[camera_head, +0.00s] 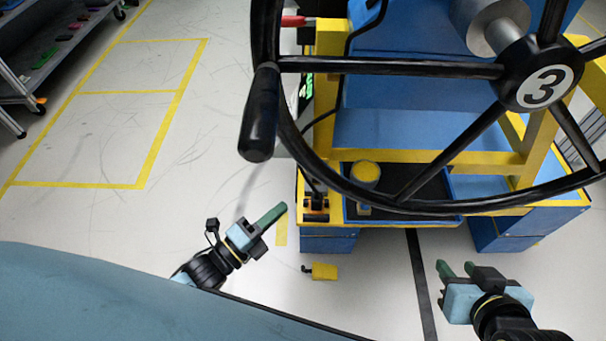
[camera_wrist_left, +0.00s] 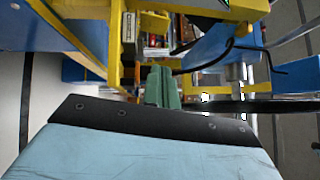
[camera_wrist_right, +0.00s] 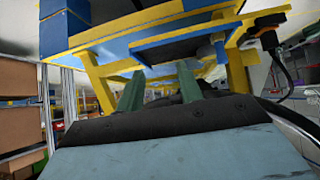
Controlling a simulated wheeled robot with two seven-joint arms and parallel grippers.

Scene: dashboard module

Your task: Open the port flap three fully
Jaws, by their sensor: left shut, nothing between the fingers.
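No port flap can be made out for certain in any view. My left gripper (camera_head: 284,208) is shut and empty, below the wheel's left side and left of the module's lower tray. Its green fingers are together in the left wrist view (camera_wrist_left: 160,75). My right gripper (camera_head: 455,266) is open and empty, below the tray. Its fingers stand apart in the right wrist view (camera_wrist_right: 158,90).
A black knob handle (camera_head: 260,115) sticks out from the wheel's left rim. A small yellow block (camera_head: 323,271) shows below the tray. A shelf (camera_head: 50,45) stands far left; floor between is clear.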

